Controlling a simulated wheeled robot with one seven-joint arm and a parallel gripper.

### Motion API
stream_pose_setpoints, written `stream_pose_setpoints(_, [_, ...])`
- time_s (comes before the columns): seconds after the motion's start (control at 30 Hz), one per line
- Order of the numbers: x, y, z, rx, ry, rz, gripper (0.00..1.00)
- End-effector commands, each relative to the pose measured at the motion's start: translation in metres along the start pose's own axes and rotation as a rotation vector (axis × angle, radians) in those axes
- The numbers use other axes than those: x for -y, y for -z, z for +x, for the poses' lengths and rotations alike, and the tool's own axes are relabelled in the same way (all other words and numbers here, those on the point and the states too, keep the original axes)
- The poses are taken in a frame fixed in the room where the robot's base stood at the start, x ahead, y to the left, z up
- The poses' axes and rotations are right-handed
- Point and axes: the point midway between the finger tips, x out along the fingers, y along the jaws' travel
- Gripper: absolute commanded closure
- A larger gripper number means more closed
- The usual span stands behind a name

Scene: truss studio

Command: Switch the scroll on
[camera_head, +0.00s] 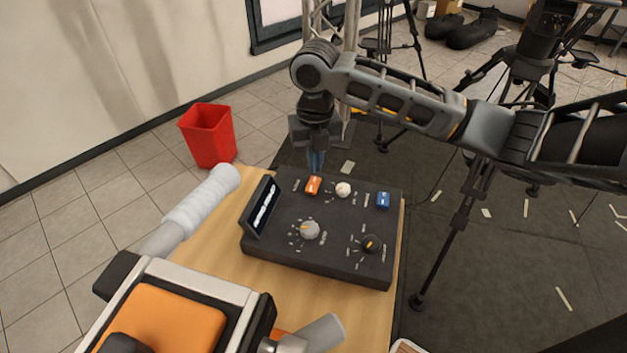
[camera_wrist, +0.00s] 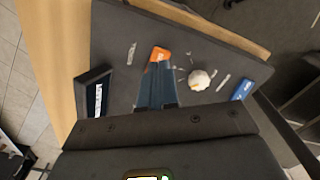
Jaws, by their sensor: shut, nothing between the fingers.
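A dark control panel (camera_head: 335,265) lies on the wooden table. It has an orange switch (camera_head: 313,185), a white knob (camera_head: 343,189) and a blue switch (camera_head: 383,199) along its far side, and a grey knob (camera_head: 310,230) and a black knob (camera_head: 371,243) nearer. A lit display (camera_head: 262,207) stands at its left. I cannot read which control is marked scroll. My gripper (camera_head: 316,168) points down, shut and empty, just behind the orange switch in the head view. In the wrist view, its blue fingertips (camera_wrist: 157,68) overlap the lower part of the orange switch (camera_wrist: 160,53); contact is unclear.
A white-wrapped roll (camera_head: 200,208) lies left of the panel. A red bin (camera_head: 208,135) stands on the floor behind the table (camera_head: 240,266). Black tripod legs (camera_head: 468,205) stand close on the right. The space above the panel's near half is clear.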

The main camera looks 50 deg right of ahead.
Motion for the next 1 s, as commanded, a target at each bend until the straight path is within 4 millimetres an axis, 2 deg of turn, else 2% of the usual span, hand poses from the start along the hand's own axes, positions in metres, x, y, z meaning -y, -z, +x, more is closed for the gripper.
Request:
stream_pose_setpoints(0.5, [0.0, 0.0, -0.04, 0.002, 0.001, -0.001, 1.0])
stream_pose_setpoints(1.0, [0.0, 0.0, -0.041, 0.001, 0.0, 0.0, 1.0])
